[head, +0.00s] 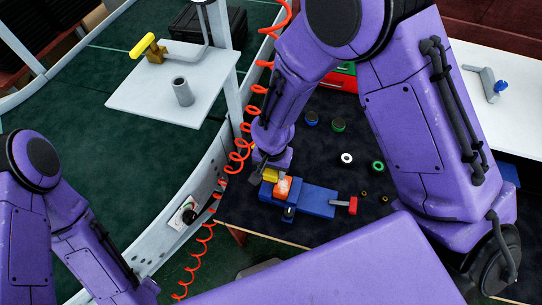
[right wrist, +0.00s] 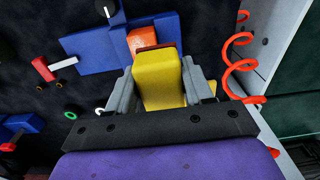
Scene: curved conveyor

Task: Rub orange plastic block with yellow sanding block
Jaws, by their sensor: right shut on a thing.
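The yellow sanding block (head: 270,175) is in my right gripper (head: 267,169). In the right wrist view the yellow block (right wrist: 158,82) sits between both fingers, with a dark reddish-brown face at its far end. The orange plastic block (head: 283,187) is in a blue vise (head: 317,200) on the dark bench. In the right wrist view the orange block (right wrist: 142,38) is right beyond the brown face. The two look close or touching, but I cannot tell if they make contact. My left arm shows at the lower left of the head view; its gripper is out of frame.
A red vise handle (head: 352,206) sticks out to the right. Several rings and caps, such as a white ring (head: 347,158) and a green ring (head: 378,167), lie on the bench. A coiled orange cable (head: 238,155) hangs left of the right gripper, beside the conveyor rail (head: 190,190).

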